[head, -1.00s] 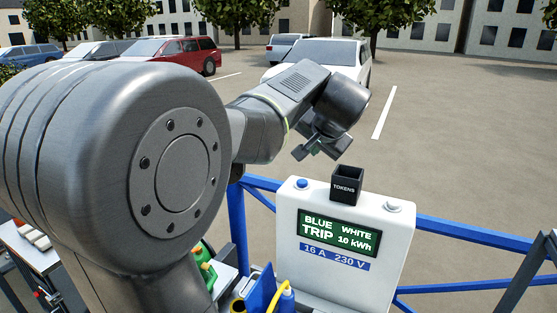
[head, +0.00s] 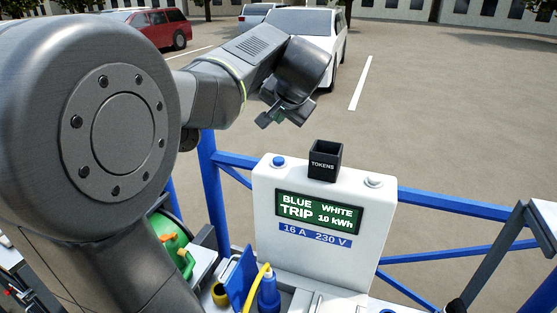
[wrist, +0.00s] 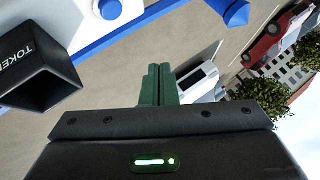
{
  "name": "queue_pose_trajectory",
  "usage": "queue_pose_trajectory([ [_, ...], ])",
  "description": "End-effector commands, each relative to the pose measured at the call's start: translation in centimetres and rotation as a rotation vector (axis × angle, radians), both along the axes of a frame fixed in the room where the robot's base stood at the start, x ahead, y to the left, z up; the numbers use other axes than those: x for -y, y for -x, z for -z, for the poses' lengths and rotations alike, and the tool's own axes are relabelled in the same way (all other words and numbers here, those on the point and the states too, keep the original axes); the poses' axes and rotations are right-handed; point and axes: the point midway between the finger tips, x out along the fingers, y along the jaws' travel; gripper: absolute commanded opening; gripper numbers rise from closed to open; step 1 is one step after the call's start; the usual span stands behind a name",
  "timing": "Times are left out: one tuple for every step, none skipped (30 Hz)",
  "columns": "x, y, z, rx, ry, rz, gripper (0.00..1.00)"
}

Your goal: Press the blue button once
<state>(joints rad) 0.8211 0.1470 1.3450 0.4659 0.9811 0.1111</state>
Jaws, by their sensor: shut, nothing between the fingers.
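The blue button (head: 278,161) sits on the top left of a white power post (head: 330,262). In the wrist view the blue button (wrist: 110,9) shows at the top edge, partly cut off. My gripper (head: 263,121) is above the post, higher than the blue button and apart from it. In the wrist view my gripper (wrist: 160,72) has its two green fingers together with nothing between them. A white button (head: 373,181) is at the post's top right.
A black TOKENS box (head: 324,161) stands on the post between the buttons, and in the wrist view (wrist: 36,72) it is close to my gripper. Blue rails (head: 450,205) run behind the post. A blue plug (head: 268,291) with a yellow cable is below.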

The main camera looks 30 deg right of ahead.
Motion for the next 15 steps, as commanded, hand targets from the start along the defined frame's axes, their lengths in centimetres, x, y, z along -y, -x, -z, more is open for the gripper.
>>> queue_pose_trajectory([
  [0.0, 0.0, 0.7, -0.001, -0.001, -0.001, 0.00],
  [0.0, 0.0, 1.0, 0.000, -0.001, 0.000, 0.00],
  [0.0, 0.0, 1.5, 0.000, -0.001, 0.000, 0.00],
  [0.0, 0.0, 1.8, 0.000, -0.001, 0.001, 0.00],
  [0.0, 0.0, 2.2, 0.000, -0.001, 0.001, 0.00],
  [0.0, 0.0, 2.8, 0.000, -0.001, 0.001, 0.00],
  [0.0, 0.0, 3.2, 0.000, -0.001, 0.001, 0.00],
  [0.0, 0.0, 3.7, 0.000, -0.001, 0.001, 0.00],
  [0.0, 0.0, 4.3, 0.000, -0.001, 0.000, 0.00],
  [0.0, 0.0, 4.7, -0.001, -0.001, 0.001, 0.00],
  [0.0, 0.0, 5.2, -0.001, -0.001, 0.001, 0.00],
  [0.0, 0.0, 5.8, -0.002, -0.002, 0.000, 0.00],
  [0.0, 0.0, 6.2, -0.002, -0.002, 0.000, 0.00],
  [0.0, 0.0, 6.6, -0.002, -0.002, 0.000, 0.00],
  [0.0, 0.0, 7.1, -0.001, -0.002, 0.000, 0.00],
])
